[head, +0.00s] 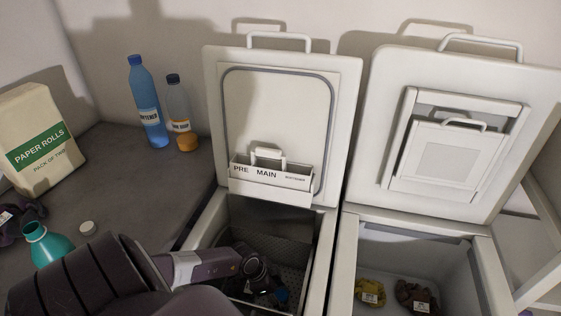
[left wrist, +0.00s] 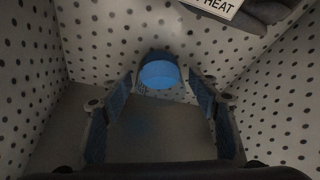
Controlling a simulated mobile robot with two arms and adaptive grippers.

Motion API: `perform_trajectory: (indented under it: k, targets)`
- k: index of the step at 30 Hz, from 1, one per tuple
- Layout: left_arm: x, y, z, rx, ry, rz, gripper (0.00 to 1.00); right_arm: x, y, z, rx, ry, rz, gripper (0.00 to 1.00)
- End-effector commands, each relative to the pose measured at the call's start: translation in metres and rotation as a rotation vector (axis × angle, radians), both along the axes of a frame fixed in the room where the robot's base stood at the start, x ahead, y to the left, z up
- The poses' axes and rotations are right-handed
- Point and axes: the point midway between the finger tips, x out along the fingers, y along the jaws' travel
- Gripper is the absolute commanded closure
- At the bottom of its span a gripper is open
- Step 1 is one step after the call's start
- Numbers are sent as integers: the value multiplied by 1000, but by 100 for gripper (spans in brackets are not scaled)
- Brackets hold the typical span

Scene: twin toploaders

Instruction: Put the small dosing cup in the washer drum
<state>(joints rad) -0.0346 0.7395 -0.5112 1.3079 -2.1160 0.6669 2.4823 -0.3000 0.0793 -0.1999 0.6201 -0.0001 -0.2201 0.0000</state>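The small dosing cup (left wrist: 160,75) is blue and shows in the left wrist view, low inside a drum with dotted, perforated walls. My left gripper (left wrist: 161,84) is open, its two fingers spread on either side of the cup with visible gaps. The cup appears to be at or just beyond the fingertips. In the head view my left arm reaches down into the open left toploader, whose perforated washer drum (head: 296,252) shows. My left gripper (head: 268,292) is inside it, dark and partly hidden. My right gripper is in neither view.
A grey item labelled "HEAT" (left wrist: 218,5) lies at the drum's upper right. The right machine (head: 400,255) stands open with a yellow cloth (head: 371,292) and a brown one (head: 415,297). Bottles (head: 147,105), a paper-rolls pack (head: 38,140) and a teal bottle (head: 47,245) are left.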

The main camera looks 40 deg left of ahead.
Motion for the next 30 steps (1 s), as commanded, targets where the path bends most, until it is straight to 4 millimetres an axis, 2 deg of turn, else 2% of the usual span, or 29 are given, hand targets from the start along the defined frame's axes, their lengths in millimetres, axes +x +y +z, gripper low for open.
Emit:
perform_trajectory:
  k: [7,10,24,30]
  targets:
    - [0,0,1,0,0,0,45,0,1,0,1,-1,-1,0]
    - [-3,3,9,1,0,0,45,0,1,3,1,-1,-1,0]
    - [-30,24,92,2,1,-2,45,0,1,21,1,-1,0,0]
    - [-36,29,109,2,1,-1,45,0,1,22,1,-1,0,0]
